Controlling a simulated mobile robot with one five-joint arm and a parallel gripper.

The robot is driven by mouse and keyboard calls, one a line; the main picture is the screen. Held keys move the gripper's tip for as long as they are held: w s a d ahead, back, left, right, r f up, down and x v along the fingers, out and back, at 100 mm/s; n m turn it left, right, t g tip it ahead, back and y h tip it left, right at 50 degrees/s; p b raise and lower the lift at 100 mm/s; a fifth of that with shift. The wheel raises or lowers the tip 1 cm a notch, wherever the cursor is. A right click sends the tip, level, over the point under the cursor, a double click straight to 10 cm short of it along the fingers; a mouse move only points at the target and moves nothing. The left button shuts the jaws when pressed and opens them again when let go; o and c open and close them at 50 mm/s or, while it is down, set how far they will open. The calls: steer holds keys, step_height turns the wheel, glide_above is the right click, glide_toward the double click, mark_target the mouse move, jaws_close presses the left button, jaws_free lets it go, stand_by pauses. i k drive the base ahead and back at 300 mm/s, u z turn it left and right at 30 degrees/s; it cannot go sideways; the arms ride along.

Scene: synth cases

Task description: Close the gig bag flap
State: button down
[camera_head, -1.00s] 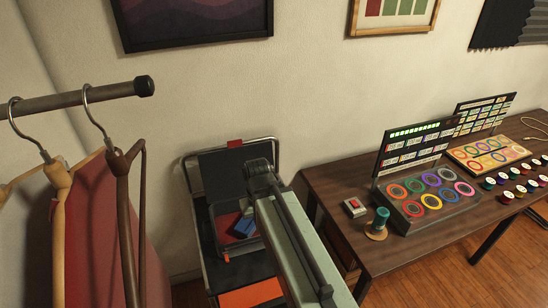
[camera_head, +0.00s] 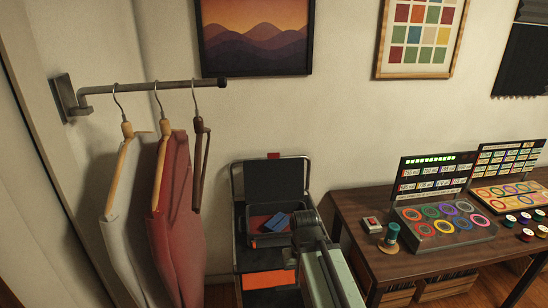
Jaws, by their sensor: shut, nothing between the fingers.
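The gig bag (camera_head: 265,241) is a dark, box-like case on a cart at the centre of the head view. Its dark flap (camera_head: 273,184) stands raised at the back, with a red tab (camera_head: 273,156) at the top edge. The bag is open, and a blue item (camera_head: 277,222) and a red item (camera_head: 257,223) show inside. My gripper (camera_head: 304,222), at the dark end of my arm, is at the bag's right front side, below the flap. It looks shut and empty; its fingertips are small and hard to make out. My arm hides part of the bag's right side.
Garments on hangers (camera_head: 177,215) hang from a wall rail (camera_head: 155,87) at left. A wooden desk (camera_head: 352,209) with button panels (camera_head: 443,221), a red-button box (camera_head: 372,224) and a teal knob (camera_head: 391,235) stands close at right. An orange panel (camera_head: 270,279) shows on the cart's front.

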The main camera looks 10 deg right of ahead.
mark_target(273, 179)
steer(key=z, duration=1.65)
steer(key=i, duration=1.3)
steer(key=u, duration=3.95)
